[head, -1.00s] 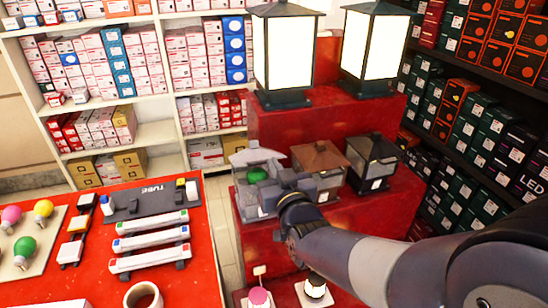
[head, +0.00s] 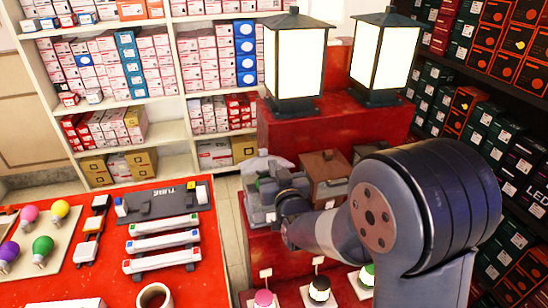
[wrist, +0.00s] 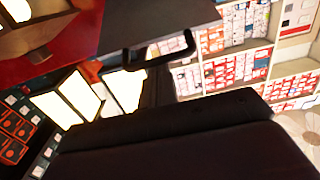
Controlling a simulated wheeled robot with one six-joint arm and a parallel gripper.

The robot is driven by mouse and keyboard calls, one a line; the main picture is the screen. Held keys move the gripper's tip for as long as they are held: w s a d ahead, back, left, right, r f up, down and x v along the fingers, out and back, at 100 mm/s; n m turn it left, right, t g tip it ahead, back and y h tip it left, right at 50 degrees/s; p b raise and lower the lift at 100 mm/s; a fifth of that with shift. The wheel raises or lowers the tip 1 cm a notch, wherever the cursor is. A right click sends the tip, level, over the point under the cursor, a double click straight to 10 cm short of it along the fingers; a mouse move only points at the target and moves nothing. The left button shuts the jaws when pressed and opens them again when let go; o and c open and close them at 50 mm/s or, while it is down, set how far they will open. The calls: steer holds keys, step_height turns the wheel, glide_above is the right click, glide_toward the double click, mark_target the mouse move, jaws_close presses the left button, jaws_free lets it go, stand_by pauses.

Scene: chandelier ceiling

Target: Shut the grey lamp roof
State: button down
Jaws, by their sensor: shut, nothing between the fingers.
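The grey lamp (head: 258,217) stands on the red stepped stand, left of a brown-roofed lamp. Its pale grey roof (head: 262,164) shows at the top, and a green bulb shows below it, so the roof looks raised. My gripper (head: 278,192) is shut and empty at the lamp's right front side, overlapping it in the picture; contact cannot be told. In the wrist view, a dark grey panel with a black loop handle (wrist: 160,55) crosses the top, close to my gripper; it may be the roof. My arm hides part of the lamp.
The brown-roofed lamp (head: 325,178) stands close on the right. Two tall lit lanterns (head: 295,60) stand on the upper step. Several bulbs on small stands (head: 320,289) are below. A red table (head: 85,270) with bulbs and tubes is at the left.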

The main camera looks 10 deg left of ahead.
steer(key=shift+s+f, duration=0.15)
steer(key=shift+f, duration=0.05)
steer(key=shift+f, duration=0.1)
step_height(320, 180, down, 9)
steer(key=s+d+t+y+b, duration=0.1)
steer(key=t+b, duration=0.4)
steer(key=b, duration=2.4)
steer(key=shift+s+y, duration=0.6)
steer(key=shift+y, duration=0.2)
steer(key=shift+d, duration=0.1)
steer(key=s+d, duration=0.3)
steer(key=s, duration=0.4)
steer(key=shift+s+d, duration=0.2)
steer(key=shift+d, duration=0.1)
